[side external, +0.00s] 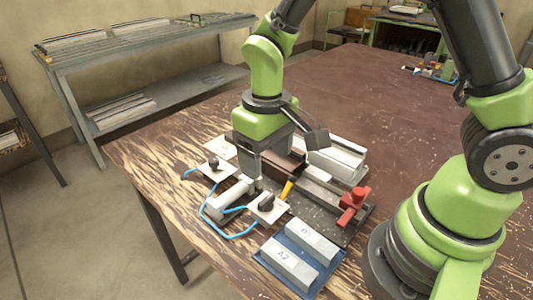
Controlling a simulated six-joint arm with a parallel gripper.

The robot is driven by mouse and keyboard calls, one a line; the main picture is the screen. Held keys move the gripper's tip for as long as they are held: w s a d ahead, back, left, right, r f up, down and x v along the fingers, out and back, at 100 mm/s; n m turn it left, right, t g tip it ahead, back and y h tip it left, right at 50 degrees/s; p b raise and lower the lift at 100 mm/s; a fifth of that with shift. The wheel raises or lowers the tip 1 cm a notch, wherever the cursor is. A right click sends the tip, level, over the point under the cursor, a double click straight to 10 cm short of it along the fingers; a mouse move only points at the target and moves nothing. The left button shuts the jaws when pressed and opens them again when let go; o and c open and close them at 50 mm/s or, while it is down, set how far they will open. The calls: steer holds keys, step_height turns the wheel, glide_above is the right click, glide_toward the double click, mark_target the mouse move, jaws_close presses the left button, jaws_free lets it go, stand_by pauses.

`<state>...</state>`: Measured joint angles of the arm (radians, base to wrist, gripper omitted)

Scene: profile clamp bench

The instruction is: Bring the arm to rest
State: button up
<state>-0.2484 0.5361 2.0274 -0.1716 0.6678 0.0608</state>
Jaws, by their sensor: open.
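My gripper (257,186) points down over the clamp bench fixture, near its front left end. Its jaws are open, but the fingertips are small and partly lost among the fixture parts. I cannot tell whether they touch anything. The fixture has a dark base plate (335,226), a red clamp (353,205) at its right end and a yellow piece (287,190) near the middle. Two pale plates with black knobs, one at the left (214,169) and one at the front (267,206), stand beside a light grey cylinder (228,200).
A blue tray (268,262) with two grey labelled blocks (311,242) lies at the front. Pale profiles (335,158) lie behind the fixture. A blue hose (240,236) loops along the front left. The brown table (345,85) is mostly clear toward the back.

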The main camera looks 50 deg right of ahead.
steer(key=s+d+r+m+t+y, duration=0.1)
steer(key=s+d+r+m+t, duration=0.1)
steer(key=s+r, duration=0.4)
steer(key=s+d+r+m+t+y, duration=0.1)
steer(key=s+r+t, duration=0.4)
steer(key=r, duration=0.6)
steer(key=shift+s+d+r+m, duration=0.2)
steer(key=shift+s+d+m, duration=0.45)
steer(key=shift+s, duration=0.45)
